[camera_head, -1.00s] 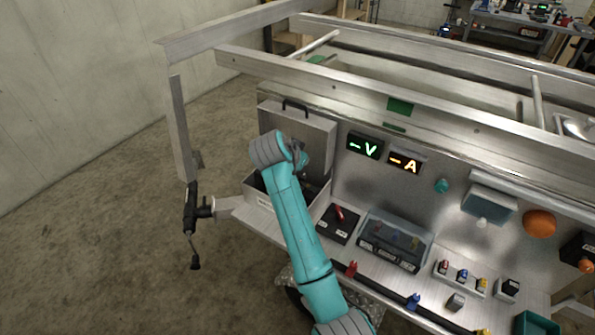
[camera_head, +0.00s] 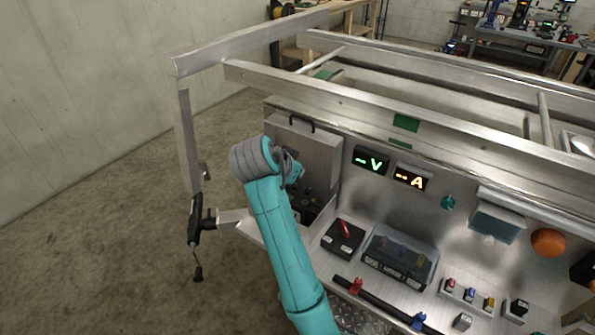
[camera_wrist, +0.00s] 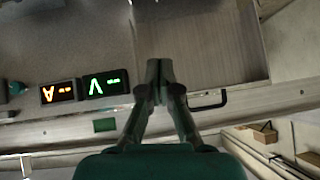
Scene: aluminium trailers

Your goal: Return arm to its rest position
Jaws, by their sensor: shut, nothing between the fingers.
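My teal arm (camera_head: 280,245) reaches up from the lower middle of the head view, its grey joint in front of the open metal box (camera_head: 240,222) at the panel's left end. My gripper (camera_wrist: 159,68) shows in the wrist view, fingers together and empty. In the head view it is mostly hidden behind my arm. The wrist view is upside down: the fingertips lie over the seam between the steel panel (camera_wrist: 80,45) and the box's raised lid (camera_wrist: 205,45). I cannot tell whether they touch anything.
The green "V" display (camera_head: 371,162) and orange "A" display (camera_head: 410,179) are right of the lid (camera_head: 312,150). A clear-covered box (camera_head: 395,255) and a black switch box (camera_head: 342,240) stand on the shelf. A hand crank (camera_head: 196,222) juts out left. Floor at left is clear.

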